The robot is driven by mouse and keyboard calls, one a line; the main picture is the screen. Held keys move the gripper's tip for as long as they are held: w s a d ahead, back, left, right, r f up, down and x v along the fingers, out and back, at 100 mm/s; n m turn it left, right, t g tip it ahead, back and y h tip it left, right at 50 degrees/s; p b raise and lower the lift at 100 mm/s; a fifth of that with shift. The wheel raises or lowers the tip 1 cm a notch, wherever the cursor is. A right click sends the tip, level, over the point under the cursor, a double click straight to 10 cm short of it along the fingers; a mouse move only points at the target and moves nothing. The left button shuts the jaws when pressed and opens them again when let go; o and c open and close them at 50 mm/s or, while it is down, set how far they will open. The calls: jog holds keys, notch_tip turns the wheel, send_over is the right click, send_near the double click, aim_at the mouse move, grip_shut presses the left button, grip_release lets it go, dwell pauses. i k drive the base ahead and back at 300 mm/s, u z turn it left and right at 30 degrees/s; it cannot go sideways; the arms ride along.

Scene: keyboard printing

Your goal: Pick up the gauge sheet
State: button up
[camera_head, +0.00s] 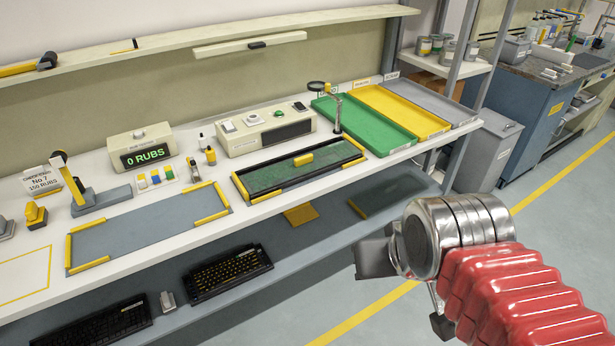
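I cannot tell for certain which thing is the gauge sheet. A small white card (43,183) reading "No 7" and "150 RUBS" stands at the left of the white workbench (205,250); its top line is too small to read surely. A white area with a yellow outline (25,274) lies at the bench's front left, partly out of frame. My gripper (374,259) is at the right, in front of the bench and far from the card. Its grey end points left, and its fingers cannot be made out clearly.
A blue-grey panel with yellow corners (140,231) and a dark green framed bed (285,180) lie on the bench. Green (365,128), yellow (403,112) and grey trays (432,102) sit at the right. Keyboards (228,273) lie on the lower shelf. The floor at right is clear.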

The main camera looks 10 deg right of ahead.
aim_at(260, 179)
jog(key=k, duration=0.4)
jog(key=u, duration=0.75)
jog(key=i, duration=1.5)
jog(key=u, duration=0.05)
